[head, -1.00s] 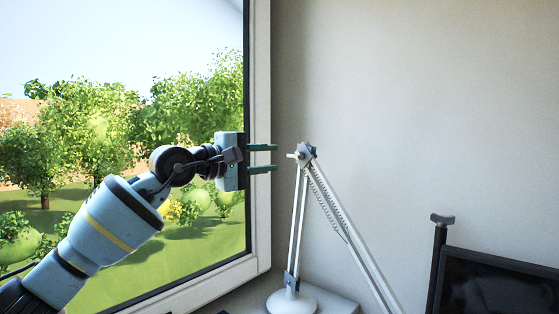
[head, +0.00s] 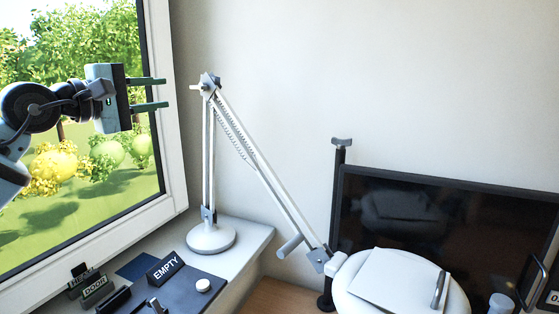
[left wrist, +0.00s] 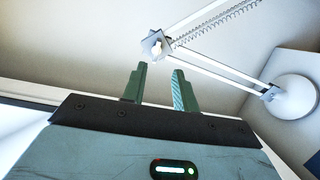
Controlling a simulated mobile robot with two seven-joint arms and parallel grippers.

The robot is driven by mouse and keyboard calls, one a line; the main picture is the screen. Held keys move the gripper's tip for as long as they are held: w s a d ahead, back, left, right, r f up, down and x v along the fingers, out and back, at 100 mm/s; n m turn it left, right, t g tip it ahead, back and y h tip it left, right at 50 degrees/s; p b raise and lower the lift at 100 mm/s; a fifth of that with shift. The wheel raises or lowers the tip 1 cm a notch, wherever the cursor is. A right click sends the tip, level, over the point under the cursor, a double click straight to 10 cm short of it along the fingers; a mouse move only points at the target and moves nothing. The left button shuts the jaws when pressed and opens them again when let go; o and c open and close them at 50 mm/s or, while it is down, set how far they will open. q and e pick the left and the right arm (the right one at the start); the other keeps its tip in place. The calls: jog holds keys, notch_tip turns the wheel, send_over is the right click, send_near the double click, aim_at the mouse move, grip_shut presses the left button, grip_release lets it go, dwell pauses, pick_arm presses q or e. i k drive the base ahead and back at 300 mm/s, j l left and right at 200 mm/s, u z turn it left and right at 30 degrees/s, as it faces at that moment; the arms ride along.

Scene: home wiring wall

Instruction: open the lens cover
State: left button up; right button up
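A white round lamp head (head: 347,291) at the lower right of the head view carries a pale flat cover (head: 395,280) on top, with a grey upright handle (head: 440,290) at its right side. The cover lies flat on the head and looks shut. The lamp's jointed arm (head: 262,170) runs up left from it. My left gripper (head: 165,92) is open and empty, in front of the window frame, left of the lamp's elbow joint and far from the cover. In the left wrist view its two fingers (left wrist: 159,73) are apart, with the elbow joint beyond them.
The lamp base (head: 211,238) stands on a grey ledge. A dark panel (head: 190,290) with a knob and an "EMPTY" sign (head: 165,268) lies in front. A black screen (head: 400,215) stands behind the lamp head. The window (head: 85,180) is at left. The space before the wall is free.

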aim_at(397, 284)
jog(key=k+l, duration=0.25)
jog(key=k, duration=0.2)
jog(key=k+l, duration=0.3)
jog(key=k, duration=0.1)
